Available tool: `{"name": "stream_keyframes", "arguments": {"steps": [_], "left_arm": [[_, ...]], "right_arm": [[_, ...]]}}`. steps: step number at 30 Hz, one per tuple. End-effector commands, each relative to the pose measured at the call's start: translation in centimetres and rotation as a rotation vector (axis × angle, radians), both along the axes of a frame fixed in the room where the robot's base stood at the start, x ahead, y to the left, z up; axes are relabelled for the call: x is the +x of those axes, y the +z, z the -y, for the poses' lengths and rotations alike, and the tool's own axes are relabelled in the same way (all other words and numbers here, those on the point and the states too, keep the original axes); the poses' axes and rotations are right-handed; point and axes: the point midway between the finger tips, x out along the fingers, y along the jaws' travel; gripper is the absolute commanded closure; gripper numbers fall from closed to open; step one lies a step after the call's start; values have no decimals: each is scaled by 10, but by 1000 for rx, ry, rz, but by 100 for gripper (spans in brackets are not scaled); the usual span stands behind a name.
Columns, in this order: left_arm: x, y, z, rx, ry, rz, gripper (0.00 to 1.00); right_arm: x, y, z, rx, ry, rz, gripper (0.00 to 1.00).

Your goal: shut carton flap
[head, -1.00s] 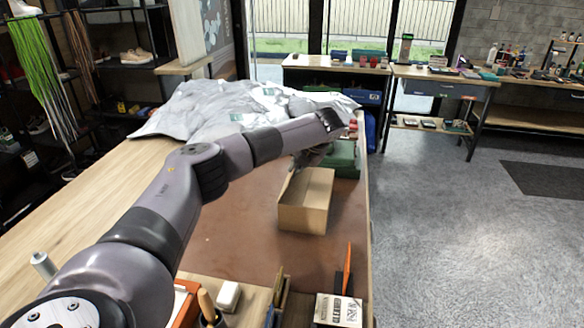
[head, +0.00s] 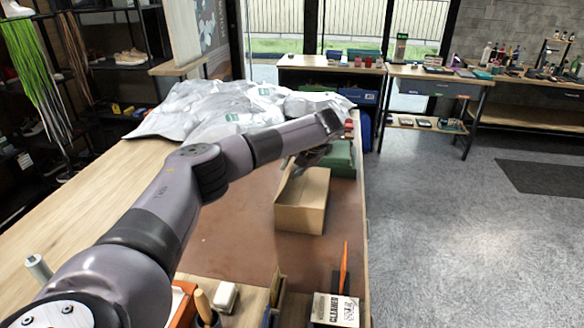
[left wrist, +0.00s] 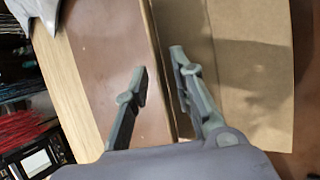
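The tan cardboard carton (head: 301,218) stands on the brown mat of the workbench. Its left edge, perhaps a raised flap, is partly behind my left gripper (head: 300,168). In the left wrist view the carton's inner surface (left wrist: 255,85) fills the right side, and a thin cardboard edge (left wrist: 155,45) runs between the fingers. My left gripper (left wrist: 160,80) is open there, with one finger on each side of that edge; contact cannot be told. My right gripper is not in view.
A green box (head: 341,158) stands just behind the carton. A crumpled silver-grey sheet (head: 215,108) lies at the bench's far end. A cleaner box (head: 335,309) and brushes stand at the near edge. The brown mat (head: 235,225) left of the carton is clear.

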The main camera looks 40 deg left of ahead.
Motion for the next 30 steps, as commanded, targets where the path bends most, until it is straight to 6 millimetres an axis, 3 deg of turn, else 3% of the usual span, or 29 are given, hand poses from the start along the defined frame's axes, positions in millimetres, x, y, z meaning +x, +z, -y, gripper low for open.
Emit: {"name": "stream_keyframes", "arguments": {"steps": [8, 21, 30], "left_arm": [[-1, 5, 3, -1, 0, 0, 77], [-12, 74, 52, 0, -3, 2, 77], [-16, 97, 68, -1, 0, 0, 77]], "right_arm": [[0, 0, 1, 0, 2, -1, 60], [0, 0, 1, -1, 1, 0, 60], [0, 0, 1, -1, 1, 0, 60]]}}
